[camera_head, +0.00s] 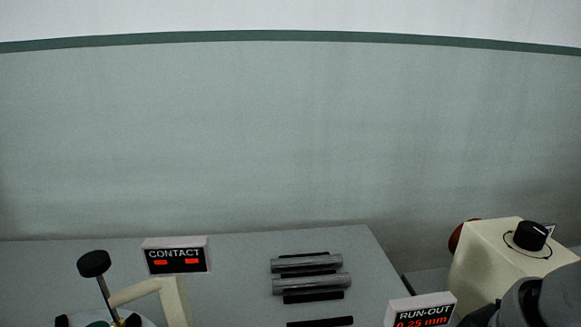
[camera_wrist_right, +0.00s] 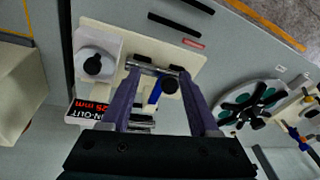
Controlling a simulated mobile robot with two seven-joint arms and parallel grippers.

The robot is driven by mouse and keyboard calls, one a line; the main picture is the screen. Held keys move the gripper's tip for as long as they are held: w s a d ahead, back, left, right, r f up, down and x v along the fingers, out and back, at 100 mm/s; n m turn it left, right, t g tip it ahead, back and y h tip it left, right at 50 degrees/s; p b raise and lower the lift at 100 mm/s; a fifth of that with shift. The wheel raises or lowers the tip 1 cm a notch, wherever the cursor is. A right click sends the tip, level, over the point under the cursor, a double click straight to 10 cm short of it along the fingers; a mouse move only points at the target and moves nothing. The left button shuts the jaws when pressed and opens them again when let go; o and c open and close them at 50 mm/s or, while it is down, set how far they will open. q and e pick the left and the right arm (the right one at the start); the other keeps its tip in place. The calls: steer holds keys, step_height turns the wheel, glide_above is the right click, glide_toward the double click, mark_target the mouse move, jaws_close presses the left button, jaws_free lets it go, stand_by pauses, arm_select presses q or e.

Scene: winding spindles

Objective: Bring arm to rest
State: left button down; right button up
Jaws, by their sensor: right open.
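In the right wrist view my right gripper (camera_wrist_right: 158,70) is open, its two long fingers pointing at a beige fixture plate (camera_wrist_right: 122,42). A short metal bar (camera_wrist_right: 148,68) lies across the plate between the fingertips; I cannot tell whether the fingers touch it. A blue lever with a black knob (camera_wrist_right: 169,85) also shows between the fingers. In the head view a grey part of my right arm (camera_head: 545,302) covers the bottom right corner; its gripper is not visible there. My left arm and gripper are not in view.
Two grey spindles (camera_head: 308,262) (camera_head: 312,283) lie on black supports on the grey table (camera_head: 235,285). A CONTACT display (camera_head: 177,257) stands left, a RUN-OUT display (camera_head: 421,312) reading 0.25 mm right, beside a beige box with a black knob (camera_head: 531,235). A wheel with green discs (camera_wrist_right: 252,105) stands apart.

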steer(key=s+d+r+m+t+h+p, duration=0.25)
steer(key=s+d, duration=0.35)
steer(key=s, duration=0.4)
step_height(320, 180, up, 36)
steer(key=p, duration=3.6)
steer(key=shift+a+r+y, duration=0.2)
steer(key=shift+a+y, duration=0.05)
steer(key=shift+y, duration=0.1)
steer(key=shift+n+g, duration=0.25)
